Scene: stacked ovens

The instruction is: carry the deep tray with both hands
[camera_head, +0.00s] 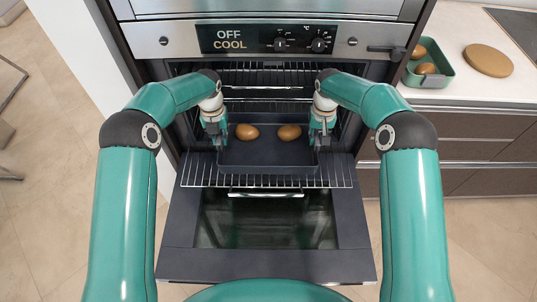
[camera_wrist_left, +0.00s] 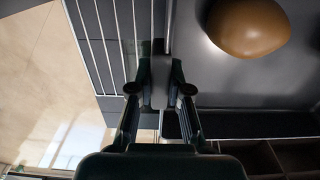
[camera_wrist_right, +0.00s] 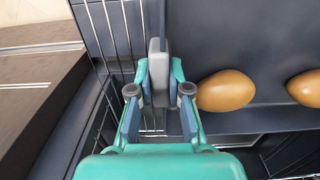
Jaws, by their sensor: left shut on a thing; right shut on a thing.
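The deep tray (camera_head: 268,156) is dark and holds two brown rolls (camera_head: 246,132) (camera_head: 289,132). It is at the mouth of the oven, over a pulled-out wire rack; I cannot tell whether it touches the rack. My left gripper (camera_head: 216,140) is shut on the tray's left handle, and my right gripper (camera_head: 322,140) is shut on its right handle. In the left wrist view, the tray (camera_wrist_left: 230,82) and one roll lie right of the fingers. In the right wrist view, the grey handle (camera_wrist_right: 154,60) sits between the fingers and both rolls show.
The wire rack (camera_head: 195,175) sticks out over the lowered oven door (camera_head: 265,263). More rack rails are inside the oven. The panel (camera_head: 266,39) reads "OFF COOL". On the right counter stand a green dish (camera_head: 437,79) with rolls and a round wooden board (camera_head: 489,60).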

